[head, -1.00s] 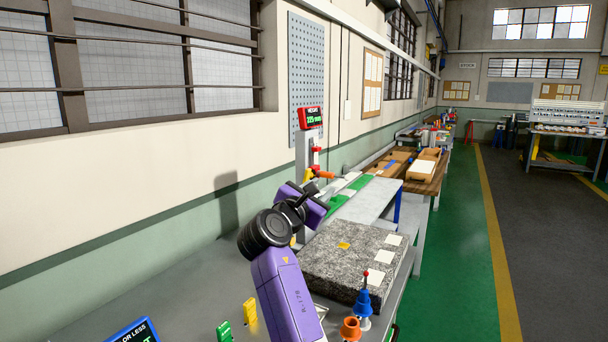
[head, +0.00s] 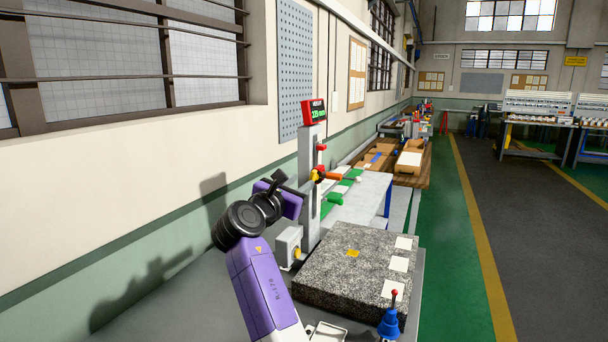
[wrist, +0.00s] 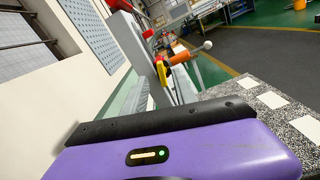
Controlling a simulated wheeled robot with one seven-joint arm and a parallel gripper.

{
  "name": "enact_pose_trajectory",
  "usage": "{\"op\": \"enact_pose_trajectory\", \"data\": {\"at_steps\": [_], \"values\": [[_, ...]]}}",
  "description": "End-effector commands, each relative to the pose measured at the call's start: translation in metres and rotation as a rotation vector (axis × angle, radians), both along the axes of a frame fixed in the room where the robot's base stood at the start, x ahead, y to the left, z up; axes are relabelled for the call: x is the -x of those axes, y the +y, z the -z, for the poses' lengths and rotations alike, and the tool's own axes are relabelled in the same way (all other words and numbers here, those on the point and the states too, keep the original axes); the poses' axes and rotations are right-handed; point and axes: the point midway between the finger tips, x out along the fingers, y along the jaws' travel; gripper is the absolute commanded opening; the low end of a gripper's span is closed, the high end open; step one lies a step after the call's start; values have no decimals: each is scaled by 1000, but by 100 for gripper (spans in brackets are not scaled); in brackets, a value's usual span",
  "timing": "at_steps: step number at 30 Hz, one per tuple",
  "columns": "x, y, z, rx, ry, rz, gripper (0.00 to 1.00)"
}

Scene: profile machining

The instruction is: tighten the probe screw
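The height gauge (head: 308,185) stands upright at the granite block's far left corner, with a red-framed display (head: 314,112) on top. Its carriage carries an orange probe arm (head: 333,177) with a white ball tip, a yellow part (head: 314,175) and red knobs (head: 321,147). In the wrist view the orange probe arm (wrist: 188,54), yellow part (wrist: 162,73) and a red knob (wrist: 148,34) show beyond my purple hand. I cannot tell which part is the probe screw. My gripper (head: 285,188) is left of the gauge column, apart from the probe; its fingers are not clear.
The granite block (head: 350,262) has white squares and a yellow mark. A blue stand with a red tip (head: 390,318) is at its near right. The wall is close on the left. A grey box with a yellow knob (head: 289,245) sits beside the column.

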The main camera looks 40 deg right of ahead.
Motion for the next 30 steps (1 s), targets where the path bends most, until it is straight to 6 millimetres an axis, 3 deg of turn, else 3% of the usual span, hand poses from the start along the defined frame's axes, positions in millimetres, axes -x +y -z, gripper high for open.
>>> {"op": "enact_pose_trajectory", "data": {"at_steps": [12, 25, 30], "values": [[-22, -55, -1, -1, 1, 2, 34], [-27, -66, 0, -1, -1, 0, 34], [-27, -66, 0, -1, -1, 0, 2]]}}
